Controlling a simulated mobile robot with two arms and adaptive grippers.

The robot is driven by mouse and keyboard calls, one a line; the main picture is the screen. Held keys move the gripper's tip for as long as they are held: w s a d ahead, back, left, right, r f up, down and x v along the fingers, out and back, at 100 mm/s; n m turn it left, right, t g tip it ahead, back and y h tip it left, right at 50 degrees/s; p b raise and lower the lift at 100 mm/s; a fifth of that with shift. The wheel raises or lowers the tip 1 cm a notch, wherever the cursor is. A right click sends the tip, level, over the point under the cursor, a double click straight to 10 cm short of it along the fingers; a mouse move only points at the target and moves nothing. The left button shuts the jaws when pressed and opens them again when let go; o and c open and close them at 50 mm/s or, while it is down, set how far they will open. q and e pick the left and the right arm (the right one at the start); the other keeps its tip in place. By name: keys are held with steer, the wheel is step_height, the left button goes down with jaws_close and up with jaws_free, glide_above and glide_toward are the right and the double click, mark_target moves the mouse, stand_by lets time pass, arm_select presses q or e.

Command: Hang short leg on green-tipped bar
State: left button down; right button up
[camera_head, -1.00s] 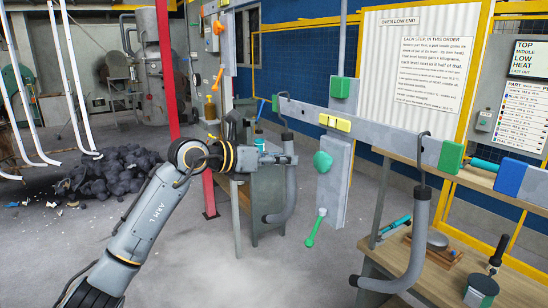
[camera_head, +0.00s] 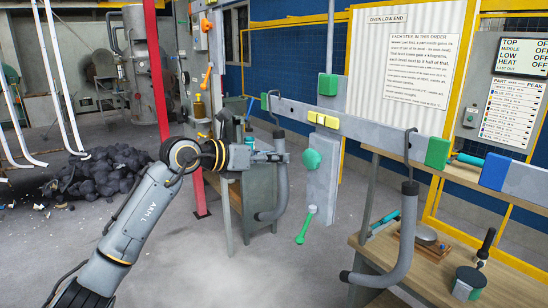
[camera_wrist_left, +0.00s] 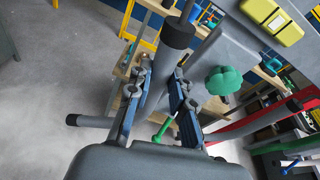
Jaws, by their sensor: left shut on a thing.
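A grey bent leg (camera_head: 281,183) with a dark top cap and a thin hook hangs upright in my left gripper (camera_head: 283,157). Its hook overlaps the left end of the grey bar (camera_head: 300,112), just beside the green tip (camera_head: 264,101); I cannot tell whether it rests on the bar. In the left wrist view the fingers (camera_wrist_left: 158,92) are shut around the leg (camera_wrist_left: 157,82), with its cap at the top and its foot end sticking out left. A longer grey leg (camera_head: 403,235) hangs by its hook farther right on the bar. My right gripper is not in view.
A grey post with a green knob (camera_head: 312,159) and a green-handled lever (camera_head: 306,225) stands right of the held leg. A yellow block (camera_head: 323,120) sits on the bar. A wooden bench (camera_head: 440,262) is at the right. Dark rubble (camera_head: 105,170) lies at the left. The floor between is clear.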

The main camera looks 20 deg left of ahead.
arm_select(q)
steer(key=shift+w+d, duration=0.15)
stand_by(0.3)
steer(key=shift+w+d, duration=0.25)
steer(key=shift+w, duration=0.1)
steer(key=shift+w+d+p, duration=0.35)
steer(key=shift+w+p, duration=0.1)
steer(key=shift+w+d+r, duration=0.1)
steer(key=shift+w+d, duration=0.1)
steer(key=shift+w, duration=0.05)
stand_by(0.3)
steer(key=shift+w+d, duration=0.3)
steer(key=shift+w, duration=0.05)
steer(key=shift+w+d+p, duration=0.15)
steer(key=shift+w+p, duration=0.1)
steer(key=shift+p, duration=0.1)
stand_by(0.3)
steer(key=shift+w+d, duration=0.25)
steer(key=shift+w, duration=0.15)
stand_by(0.5)
